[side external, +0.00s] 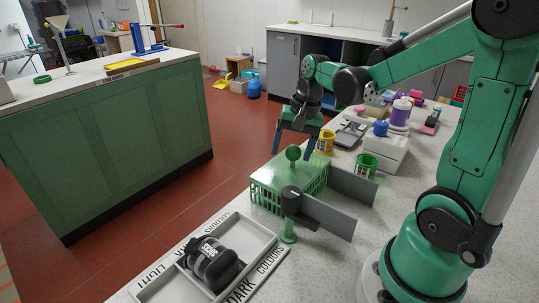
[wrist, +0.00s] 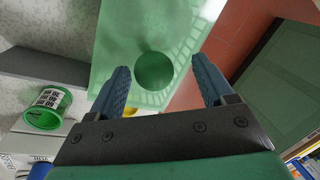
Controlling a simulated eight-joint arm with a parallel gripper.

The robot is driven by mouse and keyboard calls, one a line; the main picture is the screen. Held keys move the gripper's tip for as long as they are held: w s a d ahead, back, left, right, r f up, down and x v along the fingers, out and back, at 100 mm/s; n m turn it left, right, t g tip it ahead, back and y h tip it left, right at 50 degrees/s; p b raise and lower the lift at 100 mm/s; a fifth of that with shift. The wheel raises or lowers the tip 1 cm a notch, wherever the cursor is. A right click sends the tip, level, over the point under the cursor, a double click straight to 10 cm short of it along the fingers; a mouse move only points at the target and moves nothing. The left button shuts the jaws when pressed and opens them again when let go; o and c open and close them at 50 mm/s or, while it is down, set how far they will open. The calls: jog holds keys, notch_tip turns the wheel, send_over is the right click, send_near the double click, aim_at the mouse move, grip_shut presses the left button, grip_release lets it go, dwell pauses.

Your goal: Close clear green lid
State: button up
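The clear green lid (side external: 275,174) shows as a pale translucent top on the green slatted basket (side external: 264,199) in the side view. I cannot tell whether it sits fully down. A round green knob (side external: 293,153) stands up from it. In the wrist view the knob (wrist: 154,71) shows in front of the translucent lid (wrist: 125,35). My gripper (side external: 292,154) points down over the basket with its fingers apart, one on each side of the knob. In the wrist view the open gripper (wrist: 160,64) has gaps between both fingers and the knob.
A grey panel (side external: 328,218) and a green post (side external: 288,232) stand at the basket's near side; another grey panel (side external: 352,186) is behind. A divided tray (side external: 155,287) holds a black object (side external: 210,263). Green (side external: 366,164) and yellow cups (side external: 325,142) stand behind right.

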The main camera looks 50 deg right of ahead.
aim_at(293, 146)
jog(key=shift+s+d+r, duration=0.1)
jog(key=shift+s+r, duration=0.05)
jog(key=shift+r, duration=0.8)
jog(key=shift+s+d+r, duration=0.1)
jog(key=shift+s+r, duration=0.1)
jog(key=shift+r, duration=0.7)
jog(key=shift+s+d+r, duration=0.1)
jog(key=shift+s+r, duration=0.05)
jog(key=shift+r, duration=0.8)
jog(key=s+a+f+n+t+h, duration=0.1)
jog(key=a+n+t, duration=0.4)
jog(key=a+n, duration=0.6)
jog(key=shift+s+f, duration=0.15)
jog(key=shift+s, duration=0.15)
jog(key=shift+a, duration=0.1)
